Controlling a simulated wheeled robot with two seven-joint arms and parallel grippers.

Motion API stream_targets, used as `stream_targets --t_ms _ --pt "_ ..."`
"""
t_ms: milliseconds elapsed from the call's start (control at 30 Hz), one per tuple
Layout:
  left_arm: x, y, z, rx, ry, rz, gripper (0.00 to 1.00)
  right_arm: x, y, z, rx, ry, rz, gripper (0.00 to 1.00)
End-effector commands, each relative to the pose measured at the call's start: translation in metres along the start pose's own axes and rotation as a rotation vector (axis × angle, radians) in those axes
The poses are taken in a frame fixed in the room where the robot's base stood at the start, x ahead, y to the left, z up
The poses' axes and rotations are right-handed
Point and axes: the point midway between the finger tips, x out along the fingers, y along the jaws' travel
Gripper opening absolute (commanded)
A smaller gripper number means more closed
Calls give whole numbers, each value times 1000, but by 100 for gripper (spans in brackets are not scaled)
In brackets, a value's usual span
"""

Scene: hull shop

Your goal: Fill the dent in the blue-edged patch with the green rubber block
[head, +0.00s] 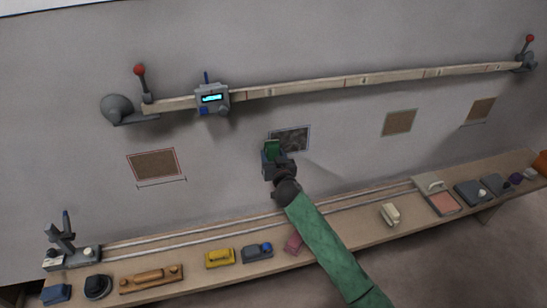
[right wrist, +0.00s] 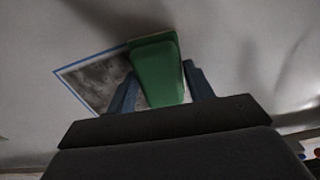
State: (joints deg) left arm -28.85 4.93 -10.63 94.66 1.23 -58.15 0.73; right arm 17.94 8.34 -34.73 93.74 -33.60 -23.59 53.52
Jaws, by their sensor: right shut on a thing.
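The blue-edged patch (head: 293,138) is a dark grey mottled rectangle on the wall, near the middle of the head view. It also shows in the right wrist view (right wrist: 91,82), with its blue border at the left and top. My right gripper (head: 273,152) is shut on the green rubber block (right wrist: 157,72) and holds it at the patch's left part. The block covers part of the patch in the right wrist view. I cannot tell whether the block touches the surface. The dent itself is not clear. My left gripper is not in view.
A red-edged brown patch (head: 154,164) is to the left, and two more brown patches are to the right. A wooden rail (head: 330,82) with a grey gauge (head: 211,98) runs above. A bench (head: 200,239) below carries a yellow block (head: 219,258) and several other tools.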

Motion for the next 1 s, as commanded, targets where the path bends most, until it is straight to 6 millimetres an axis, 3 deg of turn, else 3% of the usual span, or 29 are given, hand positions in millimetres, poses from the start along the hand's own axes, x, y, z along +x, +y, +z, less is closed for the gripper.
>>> stream_targets --t_ms 367,1000 --pt "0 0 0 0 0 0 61 1 2 0 0 0 0 32" --pt "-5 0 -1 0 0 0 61 2 34 -3 0 1 1 32"
